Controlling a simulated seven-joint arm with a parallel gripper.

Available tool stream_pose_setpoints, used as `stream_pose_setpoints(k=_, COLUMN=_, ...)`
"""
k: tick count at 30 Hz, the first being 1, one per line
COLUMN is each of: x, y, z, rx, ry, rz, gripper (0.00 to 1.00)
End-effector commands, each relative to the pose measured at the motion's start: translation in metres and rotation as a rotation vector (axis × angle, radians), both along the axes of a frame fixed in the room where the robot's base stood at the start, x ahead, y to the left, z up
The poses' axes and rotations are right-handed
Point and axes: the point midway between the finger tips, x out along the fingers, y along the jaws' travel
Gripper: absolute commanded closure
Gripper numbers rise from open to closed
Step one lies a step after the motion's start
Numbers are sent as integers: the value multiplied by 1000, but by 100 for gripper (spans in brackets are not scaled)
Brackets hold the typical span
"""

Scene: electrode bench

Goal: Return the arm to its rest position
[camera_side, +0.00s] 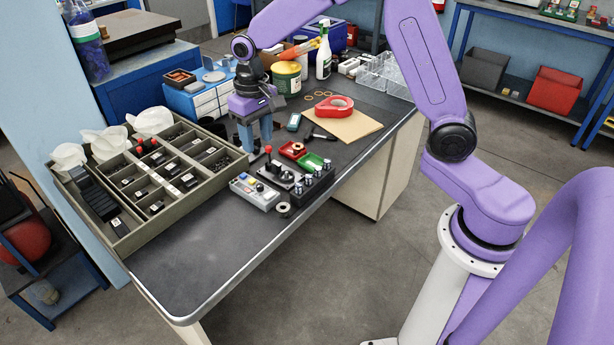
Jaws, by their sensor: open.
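My arm is purple and reaches from its white base at the right, over the dark bench (215,265), to the left. My gripper (254,150) points down with grey-blue fingers. It is open, just above or beside the right edge of the compartment tray (115,235). I cannot tell whether the fingertips touch anything. No held object shows between them.
A grey control box (254,193), a black block with knobs (312,187) and red (293,150) and green (312,162) bins stand near the gripper. The bench's front left is clear.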

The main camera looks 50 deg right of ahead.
Motion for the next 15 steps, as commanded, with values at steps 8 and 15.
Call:
stream_pose_setpoints(k=8, x=-98, y=25, z=30, rx=4, ry=-9, rz=334, gripper=52)
stream_pose_setpoints(k=15, x=-185, y=21, z=44, rx=6, ry=-15, rz=619, gripper=52)
